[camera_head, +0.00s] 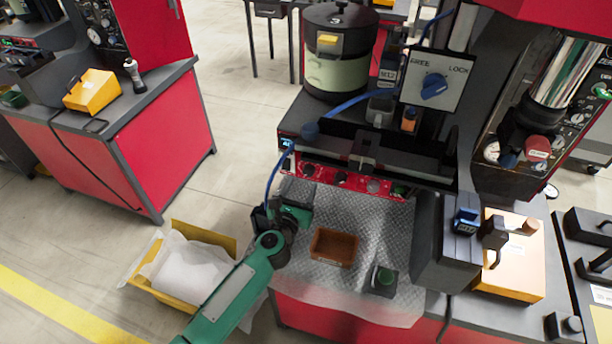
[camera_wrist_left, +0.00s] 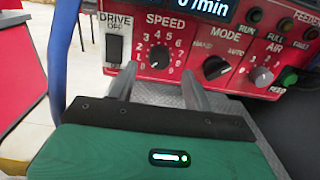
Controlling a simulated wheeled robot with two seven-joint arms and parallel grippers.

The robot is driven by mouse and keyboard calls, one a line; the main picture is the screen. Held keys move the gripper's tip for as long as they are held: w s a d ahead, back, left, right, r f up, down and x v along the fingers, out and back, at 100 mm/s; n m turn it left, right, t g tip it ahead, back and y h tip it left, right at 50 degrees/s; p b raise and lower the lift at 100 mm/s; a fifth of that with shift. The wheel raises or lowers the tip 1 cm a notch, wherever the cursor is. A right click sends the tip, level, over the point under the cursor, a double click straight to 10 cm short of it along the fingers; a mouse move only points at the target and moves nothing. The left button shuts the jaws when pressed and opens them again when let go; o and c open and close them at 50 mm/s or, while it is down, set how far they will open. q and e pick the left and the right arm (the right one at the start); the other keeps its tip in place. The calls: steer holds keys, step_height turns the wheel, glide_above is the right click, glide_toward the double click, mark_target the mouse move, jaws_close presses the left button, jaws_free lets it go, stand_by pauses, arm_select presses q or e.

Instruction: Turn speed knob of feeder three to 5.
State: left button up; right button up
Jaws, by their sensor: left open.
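The red control panel (camera_head: 352,182) is on the front of the machine below the bowl marked 3 (camera_head: 340,75). In the left wrist view, the round black speed knob (camera_wrist_left: 158,57) sits under the SPEED label inside a ring of white numbers. Its pointer setting is too small to read surely. My left gripper (camera_head: 297,201) is in front of the panel. In the left wrist view the left gripper's fingers (camera_wrist_left: 157,82) are open, one on each side below the knob, with nothing between them. I cannot tell whether they touch it. My right gripper is not in view.
Left of the knob is the drive switch (camera_wrist_left: 114,47); right is the mode knob (camera_wrist_left: 215,67), then the air knob (camera_wrist_left: 262,77). A blue cable (camera_wrist_left: 62,50) hangs at the left. A brown tray (camera_head: 335,247) and a green button box (camera_head: 384,280) stand on the bench.

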mark_target(308, 173)
arm_select(q)
steer(key=shift+x, duration=2.35)
steer(key=c, duration=1)
